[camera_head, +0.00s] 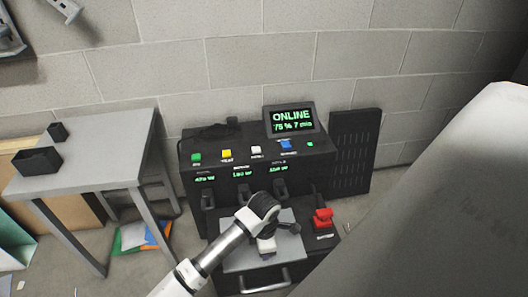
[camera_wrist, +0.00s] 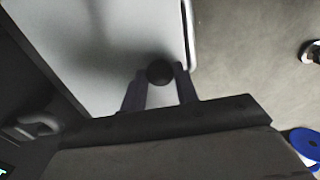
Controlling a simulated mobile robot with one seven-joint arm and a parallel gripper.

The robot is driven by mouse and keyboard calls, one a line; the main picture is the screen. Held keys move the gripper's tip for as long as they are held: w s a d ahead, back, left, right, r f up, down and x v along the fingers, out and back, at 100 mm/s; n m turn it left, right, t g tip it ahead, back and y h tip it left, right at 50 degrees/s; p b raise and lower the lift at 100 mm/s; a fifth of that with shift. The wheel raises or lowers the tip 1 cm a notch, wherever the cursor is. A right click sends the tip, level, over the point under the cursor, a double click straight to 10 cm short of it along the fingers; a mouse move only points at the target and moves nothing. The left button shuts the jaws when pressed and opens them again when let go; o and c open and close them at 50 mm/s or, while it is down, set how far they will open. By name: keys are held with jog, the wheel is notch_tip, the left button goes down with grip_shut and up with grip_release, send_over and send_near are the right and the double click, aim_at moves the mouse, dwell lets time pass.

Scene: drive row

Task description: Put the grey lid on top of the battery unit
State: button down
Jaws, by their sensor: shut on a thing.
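The battery unit (camera_head: 220,153) is a black cabinet with a lit ONLINE screen and a row of coloured buttons, standing against the wall. The flat grey lid (camera_head: 240,258) is over its low front part; it fills much of the wrist view (camera_wrist: 95,45). A dark round knob (camera_wrist: 160,71) stands on the lid. My gripper (camera_head: 267,250) is above the lid, and its two fingers are shut on the knob in the wrist view (camera_wrist: 159,78). My gripper hides part of the lid. I cannot tell whether the lid rests on the unit.
A red switch (camera_head: 322,217) is right of the lid. A pale bar handle (camera_head: 266,285) is at its front edge. A black slotted panel (camera_head: 354,150) stands at the right. A grey table (camera_head: 100,150) with black boxes is at the left. Coloured sheets (camera_head: 135,236) lie on the floor.

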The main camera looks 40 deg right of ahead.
notch_tip(320, 180, down, 4)
jog(key=shift+r+b, duration=0.25)
jog(key=shift+b, duration=0.35)
jog(key=c, duration=1.1)
grip_release()
jog(key=shift+o, duration=0.2)
jog(key=shift+w+r, duration=0.1)
jog(key=shift+r, duration=0.05)
notch_tip(320, 180, up, 12)
jog(key=p, duration=0.3)
